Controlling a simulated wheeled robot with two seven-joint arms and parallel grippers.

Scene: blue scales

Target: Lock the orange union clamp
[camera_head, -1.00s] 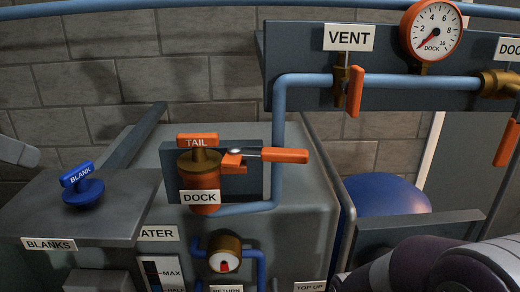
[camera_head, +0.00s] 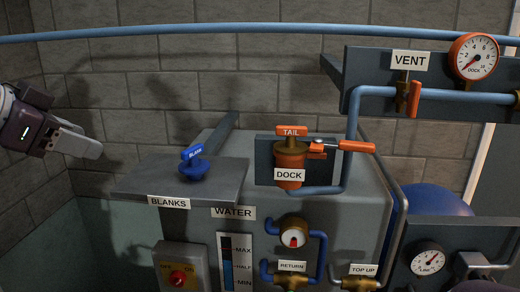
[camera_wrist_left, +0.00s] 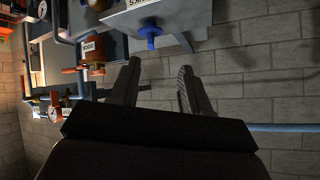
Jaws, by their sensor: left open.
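The orange union clamp (camera_head: 340,146) is on the dock fitting (camera_head: 289,162), its orange lever pointing out to the right. The fitting has a brass top with an orange TAIL tag and a DOCK label. The dock also shows in the left wrist view (camera_wrist_left: 92,50), turned over. My left gripper (camera_head: 98,146) is at the far left of the head view, well apart from the clamp, in front of the brick wall. In the left wrist view its two fingers (camera_wrist_left: 157,82) are spread with nothing between them. My right gripper is not in view.
A blue blank (camera_head: 194,165) stands on the grey BLANKS shelf (camera_head: 150,180), between my left gripper and the dock. A red-handled VENT valve (camera_head: 414,98) and a gauge (camera_head: 474,56) are at upper right. A blue pipe (camera_head: 240,30) crosses above. Open space lies before the left wall.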

